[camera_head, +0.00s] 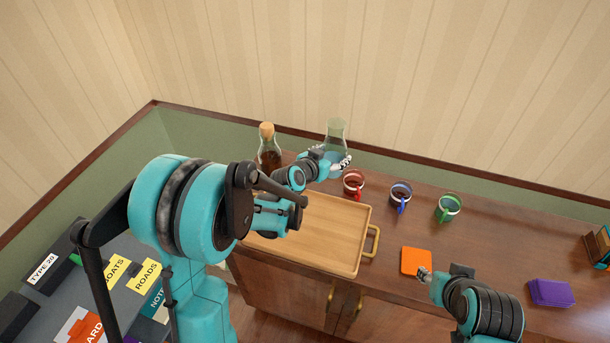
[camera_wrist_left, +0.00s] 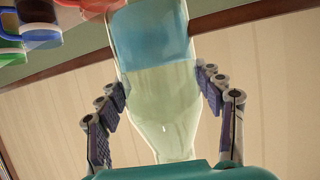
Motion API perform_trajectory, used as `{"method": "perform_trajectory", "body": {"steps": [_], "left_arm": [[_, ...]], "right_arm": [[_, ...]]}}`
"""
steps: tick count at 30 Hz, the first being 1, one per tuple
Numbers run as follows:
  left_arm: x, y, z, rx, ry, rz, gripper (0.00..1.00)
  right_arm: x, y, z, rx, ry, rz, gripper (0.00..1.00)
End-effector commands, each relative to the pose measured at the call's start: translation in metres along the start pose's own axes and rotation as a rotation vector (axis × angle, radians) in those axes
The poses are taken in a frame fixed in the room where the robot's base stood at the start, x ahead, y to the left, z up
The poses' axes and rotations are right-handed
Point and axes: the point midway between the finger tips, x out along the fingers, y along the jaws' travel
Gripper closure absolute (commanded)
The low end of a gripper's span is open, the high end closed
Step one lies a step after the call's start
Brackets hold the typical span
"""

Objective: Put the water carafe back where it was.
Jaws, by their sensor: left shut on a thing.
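The water carafe (camera_head: 337,132) is clear glass with blue water low in it. It is at the back of the wooden cabinet top, near the wall, and looks roughly upright. My left gripper (camera_head: 335,163) is shut on it. In the left wrist view the carafe (camera_wrist_left: 158,85) sits between the two fingers of my left gripper (camera_wrist_left: 162,92), and the picture is upside down. I cannot tell whether its base touches the cabinet top. My right gripper (camera_head: 424,274) is low beside an orange square (camera_head: 415,260); its finger opening is unclear.
A corked bottle of brown liquid (camera_head: 269,156) stands left of the carafe. A wooden tray (camera_head: 325,235) with a brass handle lies in front. Red (camera_head: 354,184), blue (camera_head: 400,196) and green (camera_head: 448,207) mugs stand to the right.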

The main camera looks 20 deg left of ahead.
Motion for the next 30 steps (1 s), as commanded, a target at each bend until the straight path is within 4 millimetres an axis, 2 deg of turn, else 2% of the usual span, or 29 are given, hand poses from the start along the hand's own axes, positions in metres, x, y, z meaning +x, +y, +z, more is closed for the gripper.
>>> {"method": "perform_trajectory", "body": {"steps": [1,3,9,11,24,30], "left_arm": [[0.011,0.005,-0.009,0.001,0.005,0.002,0.93],[0.023,0.011,-0.015,0.001,0.007,0.004,0.93],[0.041,0.012,-0.017,0.0,0.014,0.001,0.93],[0.043,0.004,-0.012,-0.001,0.013,-0.002,0.93],[0.046,-0.081,0.045,-0.002,0.014,-0.001,0.93],[0.045,-0.096,0.054,0.001,0.013,0.001,0.93]], "right_arm": [[-0.006,0.0,-0.004,0.0,0.0,0.0,0.6],[-0.009,0.0,-0.006,0.0,0.0,0.0,0.6],[-0.01,0.0,-0.007,0.0,0.0,0.0,0.6],[-0.007,0.0,-0.005,0.0,0.0,0.0,0.6],[0.017,0.0,0.012,0.0,0.0,0.0,0.6],[0.02,0.0,0.014,0.0,0.0,0.0,0.6]]}}
